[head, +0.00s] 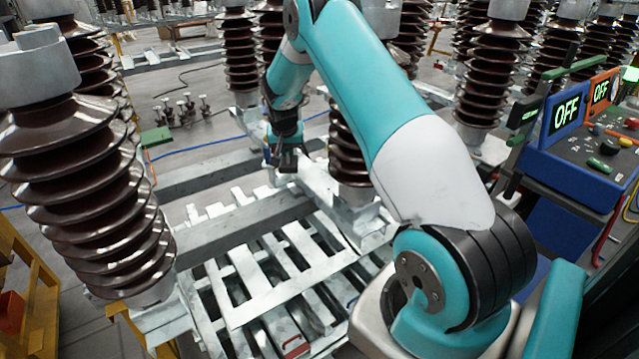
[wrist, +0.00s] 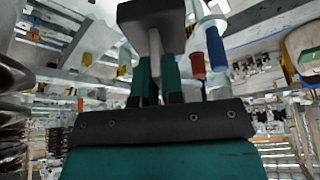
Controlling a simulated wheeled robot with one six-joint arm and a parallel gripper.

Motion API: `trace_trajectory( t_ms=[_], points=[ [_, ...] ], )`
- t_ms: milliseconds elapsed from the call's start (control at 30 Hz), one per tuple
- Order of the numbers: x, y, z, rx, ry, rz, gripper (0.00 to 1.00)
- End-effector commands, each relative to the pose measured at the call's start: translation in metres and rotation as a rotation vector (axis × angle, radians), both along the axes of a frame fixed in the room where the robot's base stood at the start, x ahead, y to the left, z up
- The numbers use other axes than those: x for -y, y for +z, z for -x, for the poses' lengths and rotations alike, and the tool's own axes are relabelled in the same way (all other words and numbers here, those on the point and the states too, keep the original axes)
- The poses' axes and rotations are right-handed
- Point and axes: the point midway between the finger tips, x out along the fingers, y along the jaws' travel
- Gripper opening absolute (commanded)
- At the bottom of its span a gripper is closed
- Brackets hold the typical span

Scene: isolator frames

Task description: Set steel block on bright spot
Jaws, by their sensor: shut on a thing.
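My gripper (head: 286,158) hangs at the end of my teal arm, left of the picture's middle in the head view, above the pale steel framework. In the head view I cannot clearly tell the block from the dark gripper. I cannot pick out a distinct bright spot in either view.
Tall brown ribbed insulators (head: 85,190) stand at left and behind the arm. A slatted metal frame (head: 285,285) lies in front. A blue panel reading OFF (head: 565,122) is at right. A green box (head: 156,141) sits on the floor at left.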

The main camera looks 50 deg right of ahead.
Motion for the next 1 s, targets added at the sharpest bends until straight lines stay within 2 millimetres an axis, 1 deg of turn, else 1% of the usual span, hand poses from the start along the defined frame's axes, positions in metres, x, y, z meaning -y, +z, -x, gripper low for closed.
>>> trace_trajectory(
  t_ms=[33, 100, 200, 300, 333, 400, 500, 700, 767, 867, 1000],
  points=[
    [0.025, 0.011, -0.009, 0.009, -0.11, 0.004, 0.0],
    [0.053, 0.025, -0.013, 0.009, -0.271, 0.004, 0.0],
    [0.085, 0.043, -0.012, 0.008, -0.502, 0.002, 0.0],
    [0.108, 0.059, -0.007, 0.008, -0.715, -0.001, 0.0],
    [0.113, 0.063, -0.006, 0.008, -0.768, 0.0, 0.0],
    [0.121, 0.069, -0.002, 0.006, -0.869, -0.001, 0.0],
    [0.127, 0.075, 0.002, 0.004, -0.955, -0.001, 0.0],
    [0.129, 0.078, 0.004, 0.001, -0.995, -0.001, 0.0],
    [0.129, 0.074, 0.004, 0.001, -1.0, -0.001, 0.0],
    [0.129, 0.06, 0.005, 0.001, -1.002, -0.001, 0.0],
    [0.129, 0.032, 0.005, 0.002, -1.002, 0.0, 0.0]
  ],
)
